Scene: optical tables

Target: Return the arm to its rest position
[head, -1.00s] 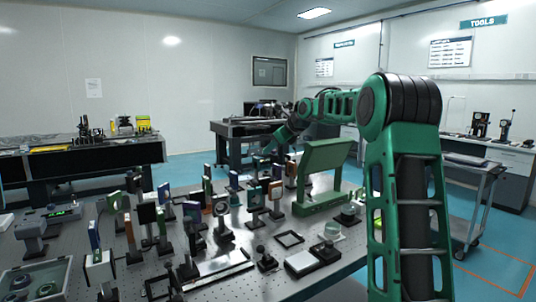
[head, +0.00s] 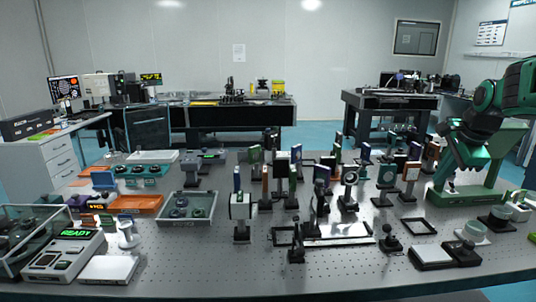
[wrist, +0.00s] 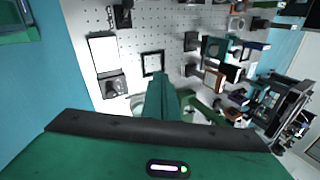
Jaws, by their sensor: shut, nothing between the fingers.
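My green arm (head: 505,95) reaches in from the right edge of the head view, bent, with its end pointing down. My gripper (head: 447,180) is low at the right side of the optical table (head: 340,270), in front of or beside a green stand (head: 465,193); the exact gap cannot be told. In the wrist view the green fingers of my gripper (wrist: 161,80) are together with nothing between them, above the perforated tabletop. Most of the upper arm is outside the head view.
Several mounted optics (head: 350,190) crowd the table's middle. A square black frame (head: 419,226) and a white-topped block (head: 432,257) lie near the right front. A grey tray (head: 187,214) and a device reading READY (head: 65,255) are at left. The front middle tabletop is fairly clear.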

